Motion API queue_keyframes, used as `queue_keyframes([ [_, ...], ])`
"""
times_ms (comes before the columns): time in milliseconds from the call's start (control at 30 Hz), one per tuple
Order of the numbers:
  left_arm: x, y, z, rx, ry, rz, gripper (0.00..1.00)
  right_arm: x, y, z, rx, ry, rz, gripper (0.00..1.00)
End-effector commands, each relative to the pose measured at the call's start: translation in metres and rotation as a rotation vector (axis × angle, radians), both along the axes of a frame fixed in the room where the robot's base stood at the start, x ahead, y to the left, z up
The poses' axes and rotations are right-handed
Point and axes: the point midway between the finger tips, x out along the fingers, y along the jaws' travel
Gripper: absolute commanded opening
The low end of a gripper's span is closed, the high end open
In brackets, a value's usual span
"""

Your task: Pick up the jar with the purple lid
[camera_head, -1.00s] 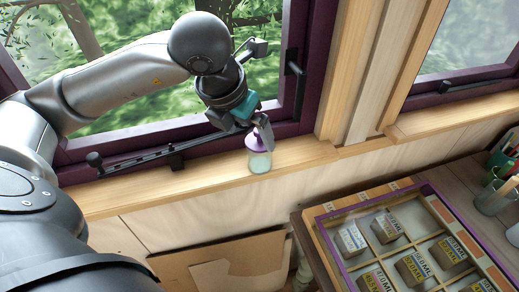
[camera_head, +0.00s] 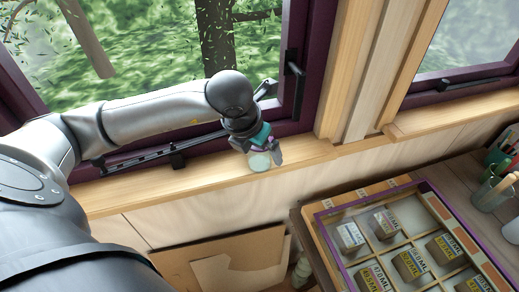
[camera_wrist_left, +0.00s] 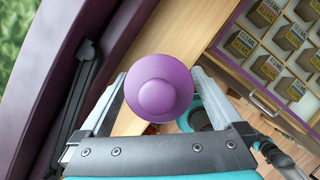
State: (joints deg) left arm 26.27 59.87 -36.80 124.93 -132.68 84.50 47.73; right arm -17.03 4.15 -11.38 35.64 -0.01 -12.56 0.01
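The jar (camera_head: 259,162) has a clear pale-green glass body and stands upright on the wooden window sill. In the head view its lid is mostly hidden by my left gripper (camera_head: 262,154). In the left wrist view the round purple lid (camera_wrist_left: 158,88) with its knob faces the camera and hides the jar body. My left gripper (camera_wrist_left: 158,98) is open, with one finger on each side of the lid and little room at either side. My right gripper is not in view.
The purple window frame (camera_head: 297,85) with a black stay bar (camera_head: 165,155) is close behind the jar. A divided display case (camera_head: 337,268) of small labelled boxes stands lower right. Cardboard (camera_head: 225,265) leans below the sill (camera_head: 180,180).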

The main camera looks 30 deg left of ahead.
Motion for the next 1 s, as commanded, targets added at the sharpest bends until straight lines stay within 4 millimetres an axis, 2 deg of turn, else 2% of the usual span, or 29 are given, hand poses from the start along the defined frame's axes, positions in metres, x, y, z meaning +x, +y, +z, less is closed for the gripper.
queue_keyframes([
  [67,0.0000,0.0000,0.0003,0.000,0.000,0.000,0.91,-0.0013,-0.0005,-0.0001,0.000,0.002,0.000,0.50],
  [767,0.0001,0.0001,0.0010,0.000,-0.001,0.000,0.12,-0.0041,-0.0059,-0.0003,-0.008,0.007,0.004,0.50],
  [1000,0.0006,0.0001,0.0031,0.000,-0.003,0.001,0.12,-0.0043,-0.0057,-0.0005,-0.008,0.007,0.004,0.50],
])
